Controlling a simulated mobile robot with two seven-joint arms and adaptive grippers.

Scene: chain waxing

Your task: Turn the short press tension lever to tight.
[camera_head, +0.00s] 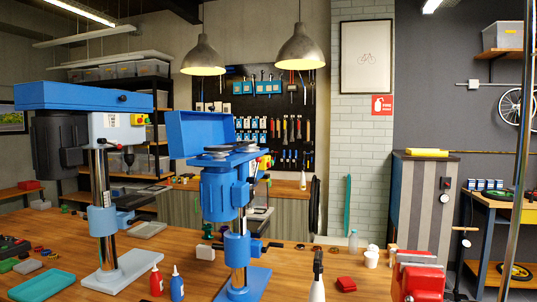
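The short press (236,250) stands on the wooden worktable, left of the picture's middle. Its blue belt cover (200,135) is tipped open. Dark pulleys (230,150) show under the cover, with the blue motor (216,194) in front. A small dark part (250,183) sticks out beside the motor, and a dark handle (274,245) shows lower on the column. I cannot tell which part is the tension lever, or its setting. Neither of my grippers is in view.
A taller press (104,215) with its blue cover down stands at the left. Red (156,281) and blue (177,284) bottles stand between the presses. A white bottle (317,285), a red block (346,284) and a red vise (418,279) are to the right. A teal tray (42,285) lies front left.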

